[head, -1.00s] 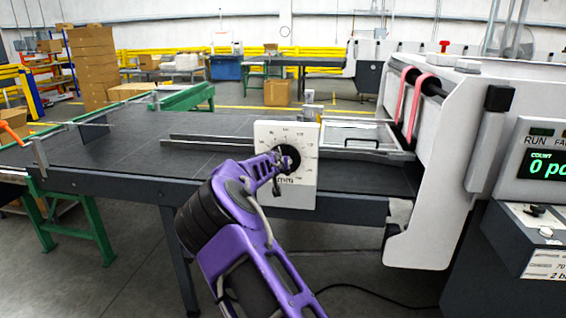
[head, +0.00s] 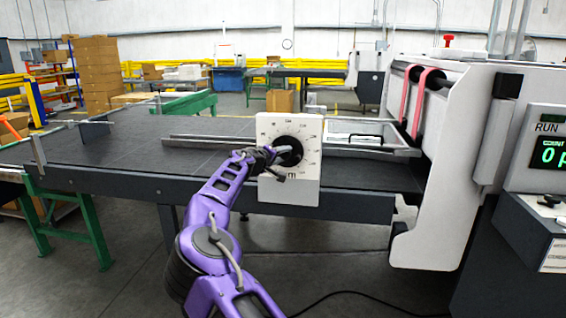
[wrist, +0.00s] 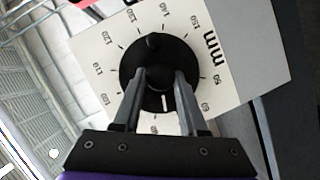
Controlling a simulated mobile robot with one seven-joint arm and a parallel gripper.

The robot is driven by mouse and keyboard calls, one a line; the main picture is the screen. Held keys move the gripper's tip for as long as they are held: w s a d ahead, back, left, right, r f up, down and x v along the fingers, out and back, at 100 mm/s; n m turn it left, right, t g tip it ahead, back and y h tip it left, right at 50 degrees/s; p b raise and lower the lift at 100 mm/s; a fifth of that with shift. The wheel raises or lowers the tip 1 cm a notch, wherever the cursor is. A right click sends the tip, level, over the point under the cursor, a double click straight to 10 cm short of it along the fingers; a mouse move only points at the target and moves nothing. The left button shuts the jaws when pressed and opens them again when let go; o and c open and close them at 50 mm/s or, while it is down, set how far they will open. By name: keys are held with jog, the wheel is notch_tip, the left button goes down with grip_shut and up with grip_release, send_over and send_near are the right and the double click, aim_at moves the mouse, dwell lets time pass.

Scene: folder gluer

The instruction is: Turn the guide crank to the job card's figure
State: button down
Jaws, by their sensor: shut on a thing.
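The guide crank (head: 289,150) is a black round hub on a white dial plate (head: 305,192) at the table's front edge. In the wrist view the dial plate (wrist: 98,85) carries printed numbers and "mm", and appears tilted. The black crank (wrist: 153,75) fills its middle, with a white mark low on its face. My gripper (wrist: 160,76) is shut on the crank, one finger on each side. In the head view my gripper (head: 277,152) reaches it from the left. A printed white card (head: 553,257) is cut off at the right edge; its figure is unreadable.
The dark feed table (head: 120,158) stretches left on green legs, with metal rails (head: 205,141) behind the dial. The white machine housing (head: 455,160) with pink belts and a control panel (head: 545,150) stands close on the right. Open floor lies in front.

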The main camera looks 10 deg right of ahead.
jog(key=shift+f+n+h+b, duration=0.15)
jog(key=shift+n+h+b, duration=0.25)
jog(key=shift+n+b, duration=0.5)
jog(key=shift+n, duration=0.3)
jog(key=shift+c, duration=2.2)
grip_release()
jog(key=shift+s+a, duration=0.4)
jog(key=shift+a, duration=0.05)
jog(key=v, duration=1.6)
jog(key=shift+s+f, duration=0.2)
jog(key=shift+s, duration=0.05)
jog(key=shift+d, duration=0.1)
